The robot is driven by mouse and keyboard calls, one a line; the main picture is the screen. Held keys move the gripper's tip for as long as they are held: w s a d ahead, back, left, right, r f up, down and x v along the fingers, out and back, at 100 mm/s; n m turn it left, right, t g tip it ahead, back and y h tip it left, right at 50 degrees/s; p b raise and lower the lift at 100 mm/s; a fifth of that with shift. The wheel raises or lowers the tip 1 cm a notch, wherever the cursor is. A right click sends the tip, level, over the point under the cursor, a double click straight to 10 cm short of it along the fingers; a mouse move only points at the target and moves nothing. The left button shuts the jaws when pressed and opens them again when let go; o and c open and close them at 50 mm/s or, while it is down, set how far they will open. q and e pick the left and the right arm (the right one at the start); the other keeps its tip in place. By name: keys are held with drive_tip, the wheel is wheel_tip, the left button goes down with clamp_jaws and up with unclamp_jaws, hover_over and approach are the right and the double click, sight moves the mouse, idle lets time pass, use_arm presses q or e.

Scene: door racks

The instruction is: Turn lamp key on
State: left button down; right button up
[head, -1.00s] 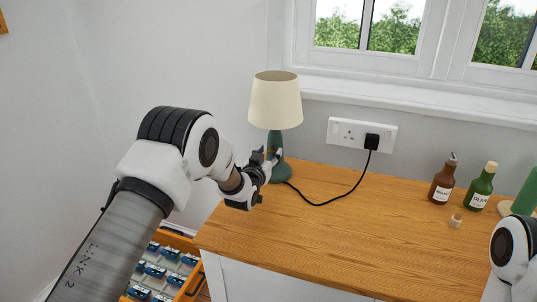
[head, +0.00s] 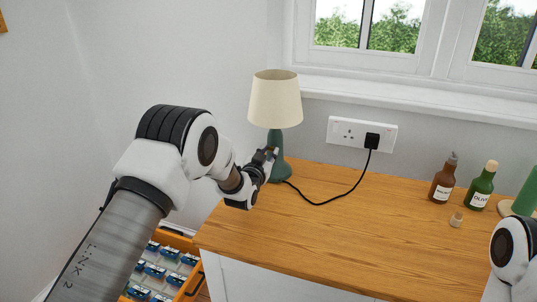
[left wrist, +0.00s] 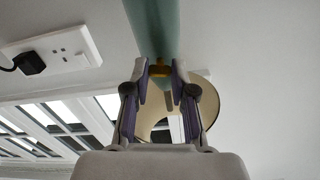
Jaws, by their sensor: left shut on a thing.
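The lamp has a cream shade (head: 275,98) and a green base (head: 277,172), and stands upright at the back left of the wooden top. Its shade shows no clear glow. In the left wrist view, a small brass-yellow key (left wrist: 160,70) sticks out from the green lamp body (left wrist: 153,28). My left gripper (head: 271,156) is at the lamp's base; its fingertips (left wrist: 160,76) are on either side of the key, shut on it. In the head view the key is too small and hidden to make out. My right gripper is out of view.
A black cord (head: 335,198) runs from the lamp to a plug in the white wall socket (head: 347,131). A brown bottle (head: 442,184), a green bottle (head: 481,190) and a cork (head: 456,219) stand to the right. An orange drawer (head: 190,288) with small boxes is open below. The middle top is clear.

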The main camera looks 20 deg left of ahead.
use_arm(q)
drive_tip(key=shift+m+b, duration=1.25)
drive_tip(key=shift+m, duration=6.65)
drive_tip(key=shift+f, duration=0.1)
drive_tip(key=c, duration=1)
unclamp_jaws()
drive_tip(key=shift+o, duration=0.2)
